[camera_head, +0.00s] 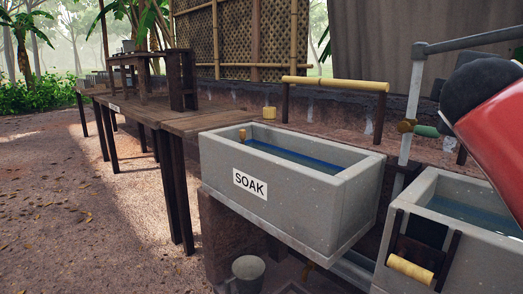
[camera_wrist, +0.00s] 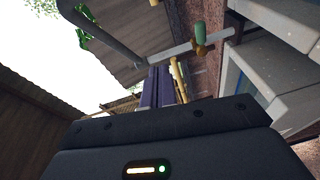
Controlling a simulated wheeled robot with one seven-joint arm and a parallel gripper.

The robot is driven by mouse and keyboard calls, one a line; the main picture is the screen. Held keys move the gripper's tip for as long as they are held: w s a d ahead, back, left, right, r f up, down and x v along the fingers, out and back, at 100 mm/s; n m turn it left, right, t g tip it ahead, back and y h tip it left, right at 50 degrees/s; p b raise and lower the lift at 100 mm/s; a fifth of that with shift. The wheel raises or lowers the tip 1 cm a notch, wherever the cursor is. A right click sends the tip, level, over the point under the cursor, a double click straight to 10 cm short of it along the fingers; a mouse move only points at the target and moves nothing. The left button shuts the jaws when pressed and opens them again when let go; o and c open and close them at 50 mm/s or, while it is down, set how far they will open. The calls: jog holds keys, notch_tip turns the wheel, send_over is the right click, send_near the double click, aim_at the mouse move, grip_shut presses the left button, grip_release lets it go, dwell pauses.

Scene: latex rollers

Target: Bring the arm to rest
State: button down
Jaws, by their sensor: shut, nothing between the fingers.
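My gripper (camera_wrist: 158,72) shows in the wrist view as two dark fingers side by side, pressed together with nothing between them. The dark gripper body with a small lit indicator fills the bottom of that view. In the head view, part of my red and black arm (camera_head: 490,105) reaches in at the right edge, above the right-hand trough. The fingers are out of sight there. In the wrist view, the fingers appear apart from the grey pipe and its green-handled valve.
A concrete trough (camera_head: 222,160) labelled SOAK holds blue liquid. A second trough (camera_head: 428,182) with a wooden roller (camera_head: 410,269) stands right. A grey pipe (camera_head: 411,105) rises between them near my arm. Wooden tables (camera_head: 165,117) extend left; a bucket (camera_head: 248,270) sits below. Open ground lies left.

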jog(key=s+a+f+m+g+y, duration=0.2)
jog(key=a+f, duration=0.5)
jog(key=f, duration=0.5)
jog(key=s+a+f+m+g+y+p, duration=0.1)
jog(key=s+a+f+m+g+y, duration=0.2)
jog(key=f, duration=0.8)
jog(key=s+a+f+m+g+y+p, duration=0.1)
jog(key=s+a+f+y, duration=0.4)
jog(key=a+f, duration=0.5)
notch_tip(320, 180, down, 3)
jog(key=s+m+g, duration=0.1)
jog(key=m, duration=0.1)
jog(key=shift+s+a+r+m+g+y, duration=0.15)
jog(key=shift+s+a+m+g+y, duration=0.25)
